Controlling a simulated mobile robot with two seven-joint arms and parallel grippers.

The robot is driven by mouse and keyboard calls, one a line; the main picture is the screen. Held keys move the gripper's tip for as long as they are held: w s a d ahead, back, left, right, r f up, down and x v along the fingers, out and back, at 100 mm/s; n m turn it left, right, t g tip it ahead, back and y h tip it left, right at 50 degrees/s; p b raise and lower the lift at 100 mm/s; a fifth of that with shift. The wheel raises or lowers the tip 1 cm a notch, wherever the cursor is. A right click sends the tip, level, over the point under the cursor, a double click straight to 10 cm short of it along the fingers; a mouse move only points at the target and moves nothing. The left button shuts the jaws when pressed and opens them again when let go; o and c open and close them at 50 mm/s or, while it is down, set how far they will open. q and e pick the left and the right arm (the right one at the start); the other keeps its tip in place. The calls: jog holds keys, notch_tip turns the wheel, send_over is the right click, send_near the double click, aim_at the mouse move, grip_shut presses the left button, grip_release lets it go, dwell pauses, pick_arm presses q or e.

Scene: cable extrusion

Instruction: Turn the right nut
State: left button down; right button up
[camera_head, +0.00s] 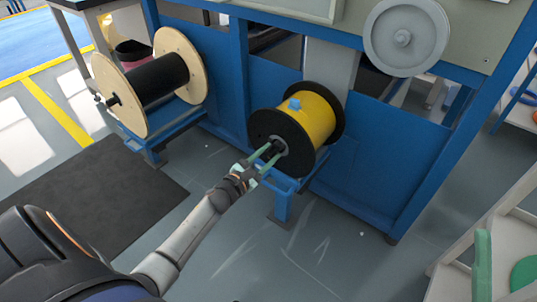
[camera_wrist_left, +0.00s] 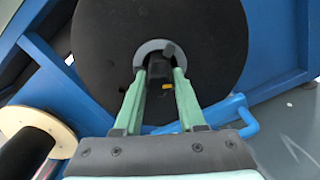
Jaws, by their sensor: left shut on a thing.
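The spool of yellow cable (camera_head: 318,118) with black flanges sits on a blue stand. A grey ring (camera_head: 280,146) surrounds its shaft at the near flange, and the dark right nut (camera_wrist_left: 160,80) is at this shaft end. My left gripper (camera_head: 270,156) has its two green fingers on either side of the nut, shut on it. In the left wrist view the fingers (camera_wrist_left: 159,80) reach up to the grey ring, partly hiding the nut's sides. A small blue piece (camera_head: 294,105) lies on the yellow cable. My right gripper is in neither view.
A spool of black cable (camera_head: 156,80) with wooden flanges stands on the left. The blue machine frame (camera_head: 375,155) rises behind the yellow spool. A pale shelf (camera_head: 500,225) is at lower right. Floor (camera_head: 330,250) in front is clear.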

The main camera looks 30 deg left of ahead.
pick_arm(q)
jog(key=shift+n, duration=0.4)
